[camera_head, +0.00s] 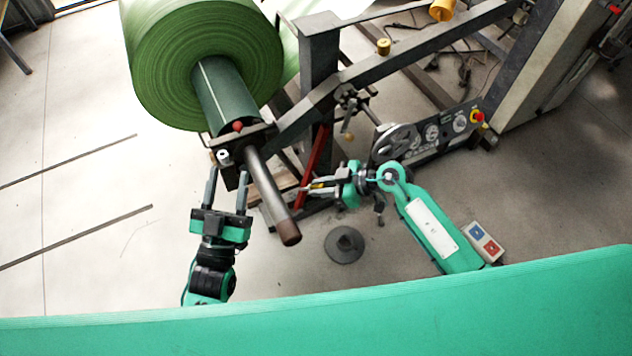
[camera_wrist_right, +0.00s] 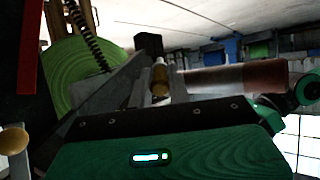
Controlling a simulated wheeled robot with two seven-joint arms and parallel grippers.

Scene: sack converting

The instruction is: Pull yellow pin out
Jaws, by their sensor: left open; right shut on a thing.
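The yellow pin (camera_head: 317,186) shows as a small yellow piece between the fingers of my right gripper (camera_head: 308,188). In the right wrist view the yellow pin (camera_wrist_right: 160,78) stands between the two fingers (camera_wrist_right: 160,88), which are shut on it. I cannot tell whether its far end sits in anything. My left gripper (camera_head: 227,174) is open, its fingers pointing up at the bracket below the roll, left of the steel shaft. Nothing shows held in it.
The green roll (camera_head: 200,60) sits on the frame. A brown-tipped shaft (camera_head: 272,195) sticks out between my grippers. A red bar (camera_head: 316,165), a handwheel (camera_head: 397,143) and a control panel (camera_head: 440,133) are near my right arm. A round foot (camera_head: 345,244) stands on the floor. Floor at left is mostly clear.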

